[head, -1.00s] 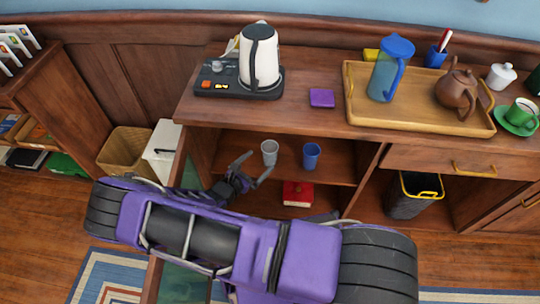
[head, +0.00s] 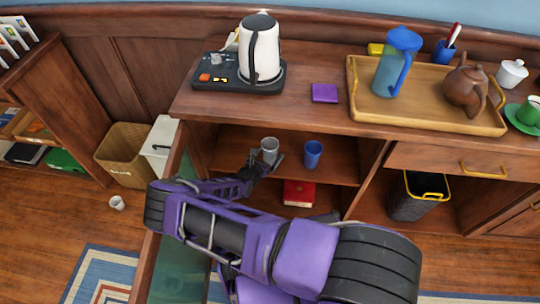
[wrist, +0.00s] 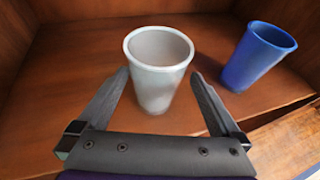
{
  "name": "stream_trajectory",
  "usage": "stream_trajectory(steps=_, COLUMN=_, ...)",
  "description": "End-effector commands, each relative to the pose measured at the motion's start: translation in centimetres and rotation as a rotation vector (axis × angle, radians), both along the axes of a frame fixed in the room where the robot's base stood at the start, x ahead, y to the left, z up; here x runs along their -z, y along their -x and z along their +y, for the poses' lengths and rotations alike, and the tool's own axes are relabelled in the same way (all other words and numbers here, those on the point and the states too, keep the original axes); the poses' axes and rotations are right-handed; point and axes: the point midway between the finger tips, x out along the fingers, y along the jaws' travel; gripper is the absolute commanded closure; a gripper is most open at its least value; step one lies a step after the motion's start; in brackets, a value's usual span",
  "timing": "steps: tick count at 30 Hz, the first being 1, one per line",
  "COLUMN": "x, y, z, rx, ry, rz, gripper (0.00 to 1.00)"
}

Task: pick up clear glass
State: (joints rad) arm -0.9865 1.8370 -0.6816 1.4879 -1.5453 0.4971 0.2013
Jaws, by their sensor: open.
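The clear glass (head: 269,149) looks pale grey and stands upright on the upper shelf inside the open cabinet. In the wrist view the clear glass (wrist: 158,75) stands between my two fingers, with a small gap to each. My gripper (head: 265,160) is open around the lower part of the glass; it also shows in the wrist view (wrist: 160,85). A blue cup (head: 312,153) stands to the right on the same shelf, and it shows in the wrist view (wrist: 258,55), just beyond my right finger.
A red box (head: 298,193) lies on the shelf below. The cabinet's glass door (head: 180,240) stands open at the left, beside my arm. A countertop (head: 310,115) overhangs the shelf. A small white cup (head: 117,202) is on the floor.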

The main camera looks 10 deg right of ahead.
Motion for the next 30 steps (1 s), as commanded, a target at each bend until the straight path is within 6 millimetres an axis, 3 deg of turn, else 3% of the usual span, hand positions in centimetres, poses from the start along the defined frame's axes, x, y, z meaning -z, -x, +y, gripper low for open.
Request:
stream_trajectory(steps=12, x=1.7, y=-4.1, z=-2.4, rx=0.000, ry=0.000, rz=-0.001, gripper=0.00)
stream_trajectory(steps=20, x=1.6, y=-4.3, z=-2.5, rx=0.000, ry=0.001, rz=-0.001, gripper=0.00)
stream_trajectory(steps=30, x=1.7, y=-4.3, z=-2.5, rx=0.000, ry=0.001, rz=-0.001, gripper=0.59)
